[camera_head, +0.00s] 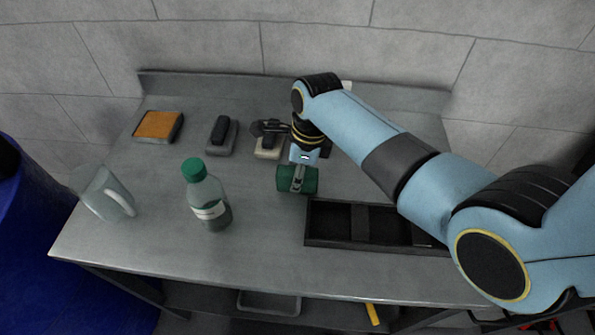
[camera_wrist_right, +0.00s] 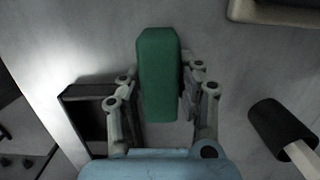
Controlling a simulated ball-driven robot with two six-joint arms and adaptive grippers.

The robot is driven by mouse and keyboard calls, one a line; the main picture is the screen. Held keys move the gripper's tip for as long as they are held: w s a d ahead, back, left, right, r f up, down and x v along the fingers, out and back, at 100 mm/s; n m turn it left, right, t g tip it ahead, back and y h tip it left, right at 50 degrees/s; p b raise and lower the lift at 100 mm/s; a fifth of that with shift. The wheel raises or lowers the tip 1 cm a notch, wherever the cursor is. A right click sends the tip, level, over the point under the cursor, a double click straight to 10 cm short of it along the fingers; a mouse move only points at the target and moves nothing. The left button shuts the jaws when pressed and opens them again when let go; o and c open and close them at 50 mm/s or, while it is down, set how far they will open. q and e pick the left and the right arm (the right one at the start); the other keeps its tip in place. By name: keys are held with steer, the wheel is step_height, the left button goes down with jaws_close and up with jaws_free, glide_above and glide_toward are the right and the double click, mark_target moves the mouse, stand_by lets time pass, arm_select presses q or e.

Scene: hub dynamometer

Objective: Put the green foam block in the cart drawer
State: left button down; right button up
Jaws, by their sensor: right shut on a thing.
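The green foam block (camera_head: 284,180) is at the middle of the grey table, just beyond the black tray. My right gripper (camera_head: 298,178) points down over it and is shut on it. In the right wrist view the green block (camera_wrist_right: 158,60) stands between the two fingers of my right gripper (camera_wrist_right: 160,85). I cannot tell whether the block touches the table or hangs just above it. No cart drawer can be made out for certain in either view. My left gripper is not in view.
A black tray with compartments (camera_head: 330,244) lies near the front edge of the table; it also shows in the wrist view (camera_wrist_right: 72,92). A green-capped bottle (camera_head: 208,200), a clear mug (camera_head: 103,195), an orange-topped block (camera_head: 158,124) and a dark eraser-like block (camera_head: 220,135) stand left.

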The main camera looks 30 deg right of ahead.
steer(key=shift+f, duration=0.15)
steer(key=o, duration=0.9)
steer(key=shift+o, duration=0.2)
